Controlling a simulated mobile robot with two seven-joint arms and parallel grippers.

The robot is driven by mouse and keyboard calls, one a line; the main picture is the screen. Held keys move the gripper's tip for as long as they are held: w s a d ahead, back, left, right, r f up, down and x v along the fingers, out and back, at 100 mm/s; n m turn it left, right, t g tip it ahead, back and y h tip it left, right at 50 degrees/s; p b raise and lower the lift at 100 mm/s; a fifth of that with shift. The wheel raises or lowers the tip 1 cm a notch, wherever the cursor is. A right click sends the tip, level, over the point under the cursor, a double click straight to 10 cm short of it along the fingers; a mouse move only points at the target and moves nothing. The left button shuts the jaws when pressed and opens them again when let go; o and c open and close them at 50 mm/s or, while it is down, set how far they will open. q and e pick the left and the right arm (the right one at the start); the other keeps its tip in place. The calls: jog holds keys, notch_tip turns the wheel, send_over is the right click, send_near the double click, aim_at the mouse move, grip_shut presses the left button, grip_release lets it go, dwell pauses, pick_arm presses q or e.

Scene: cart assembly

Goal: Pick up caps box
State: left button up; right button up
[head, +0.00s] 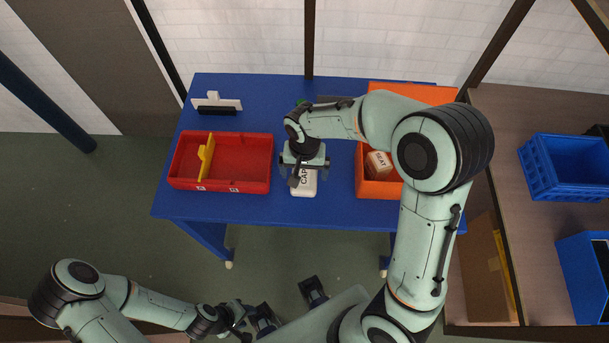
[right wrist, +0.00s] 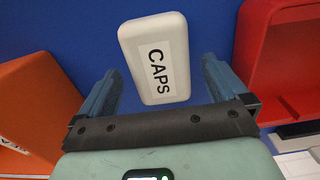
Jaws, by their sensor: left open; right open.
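The caps box (head: 304,188) is a small white box with a "CAPS" label on the blue table (head: 330,208), between the red bin and the orange bin. In the right wrist view the caps box (right wrist: 156,58) lies ahead of and between the fingers, with gaps on both sides. My right gripper (head: 303,168) is open above the box and hides its far part in the head view. The fingers of my right gripper (right wrist: 160,85) show empty in the wrist view. My left gripper (head: 262,322) is open and empty, low in front of the table at the bottom of the head view.
A red bin (head: 240,184) with a yellow divider (head: 205,152) stands left of the box. An orange bin (head: 378,190) holding a labelled box (head: 378,164) stands right, partly behind my right arm. A white and black item (head: 217,104) is at the back left. Blue crates (head: 565,168) sit far right.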

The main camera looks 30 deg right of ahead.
aim_at(305, 174)
jog(key=shift+f, duration=0.95)
pick_arm(q)
jog(key=shift+f, duration=0.1)
pick_arm(e)
jog(key=shift+c, duration=0.3)
jog(key=c, duration=1)
jog(key=shift+r, duration=0.15)
pick_arm(q)
jog(key=r+p, duration=0.1)
jog(key=w+r+p, duration=0.1)
jog(key=shift+w+r, duration=0.15)
jog(key=shift+r, duration=0.25)
pick_arm(e)
notch_tip(305, 174, up, 20)
jog(key=shift+f, duration=0.1)
